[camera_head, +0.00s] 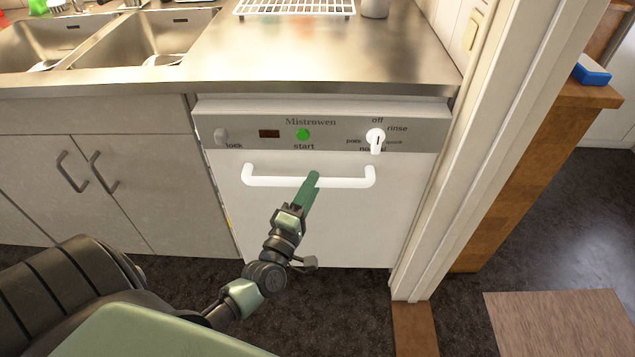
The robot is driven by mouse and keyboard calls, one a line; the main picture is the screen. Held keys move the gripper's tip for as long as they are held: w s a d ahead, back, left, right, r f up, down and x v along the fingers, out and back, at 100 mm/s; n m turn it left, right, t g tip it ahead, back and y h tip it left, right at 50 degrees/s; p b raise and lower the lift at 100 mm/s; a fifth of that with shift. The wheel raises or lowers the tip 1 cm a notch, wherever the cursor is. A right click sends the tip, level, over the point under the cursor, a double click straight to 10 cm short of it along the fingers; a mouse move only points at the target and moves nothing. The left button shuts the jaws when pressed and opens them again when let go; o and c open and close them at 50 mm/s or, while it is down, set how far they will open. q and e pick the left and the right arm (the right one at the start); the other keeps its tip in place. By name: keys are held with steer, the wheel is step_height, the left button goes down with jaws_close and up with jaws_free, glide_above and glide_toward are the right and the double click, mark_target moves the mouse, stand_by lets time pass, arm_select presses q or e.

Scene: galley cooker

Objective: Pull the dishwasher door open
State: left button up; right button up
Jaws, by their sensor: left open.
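The white dishwasher door (290,225) is shut under the counter, with a control panel (340,132) along its top. A white bar handle (270,182) runs across the upper part of the door. My left gripper (314,176) is in front of the door, with its green fingers pointing up at the right half of the handle and covering part of it. It is open. I cannot tell whether the handle lies between the fingers or behind them. My right gripper is not in view.
Grey cabinets with bar handles (72,172) stand left of the dishwasher. The steel counter (330,58) overhangs above. A white door frame (490,150) rises close on the right. Dark floor (345,310) is clear in front.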

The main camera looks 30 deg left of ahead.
arm_select(q)
steer(key=shift+x, duration=0.9)
steer(key=shift+f, duration=0.1)
jaws_close()
stand_by(0.7)
